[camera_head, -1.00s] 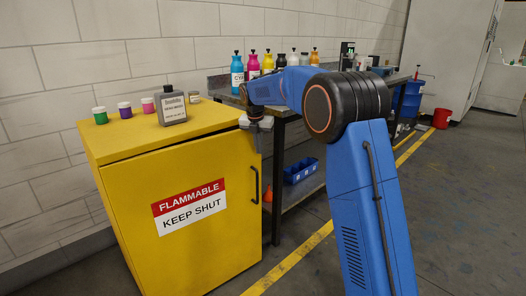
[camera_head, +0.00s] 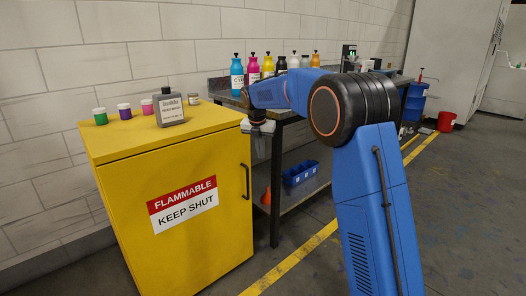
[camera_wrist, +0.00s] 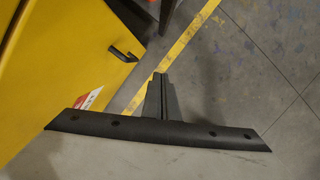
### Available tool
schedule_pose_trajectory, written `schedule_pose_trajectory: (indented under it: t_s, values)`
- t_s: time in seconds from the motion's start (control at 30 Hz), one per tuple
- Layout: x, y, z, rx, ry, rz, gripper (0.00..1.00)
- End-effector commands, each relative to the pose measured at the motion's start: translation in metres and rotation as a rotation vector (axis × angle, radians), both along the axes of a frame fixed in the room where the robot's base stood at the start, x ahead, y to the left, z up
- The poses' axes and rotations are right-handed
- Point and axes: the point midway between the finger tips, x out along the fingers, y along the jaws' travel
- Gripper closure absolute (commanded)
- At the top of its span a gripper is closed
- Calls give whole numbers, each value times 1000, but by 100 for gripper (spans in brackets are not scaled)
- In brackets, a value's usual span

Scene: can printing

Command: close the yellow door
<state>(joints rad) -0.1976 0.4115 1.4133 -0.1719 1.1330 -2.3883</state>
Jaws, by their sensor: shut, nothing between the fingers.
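The yellow cabinet's door (camera_head: 185,245) faces the front, with a "FLAMMABLE KEEP SHUT" label and a black handle (camera_head: 245,181) on its right side. It looks flush or almost flush with the cabinet body; a thin gap cannot be ruled out. My gripper (camera_head: 258,128) is at the cabinet's upper right corner, partly hidden by my wrist. In the wrist view my gripper (camera_wrist: 161,77) has its fingers together and empty, pointing down over the floor. The door (camera_wrist: 60,60) and its handle (camera_wrist: 125,51) lie to its upper left, apart from the fingertips.
Small paint jars (camera_head: 124,111) and a grey bottle (camera_head: 170,109) stand on the cabinet top. A dark workbench (camera_head: 275,180) with coloured bottles is close on the right, with a blue bin (camera_head: 300,173) below. The floor in front is open.

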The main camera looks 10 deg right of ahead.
Motion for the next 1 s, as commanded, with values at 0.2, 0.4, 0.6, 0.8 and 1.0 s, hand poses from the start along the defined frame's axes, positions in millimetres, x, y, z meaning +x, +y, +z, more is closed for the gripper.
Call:
schedule_pose_trajectory:
  t_s: [0.2,0.4,0.6,0.8,1.0]
  values:
    - [-6,-3,29,0,-2,0,100]
    - [-13,-8,61,0,-2,-2,100]
    - [-19,-11,87,-1,-2,-1,100]
    - [-24,-14,98,3,-3,-13,100]
    - [-60,-27,114,51,-33,-172,100]
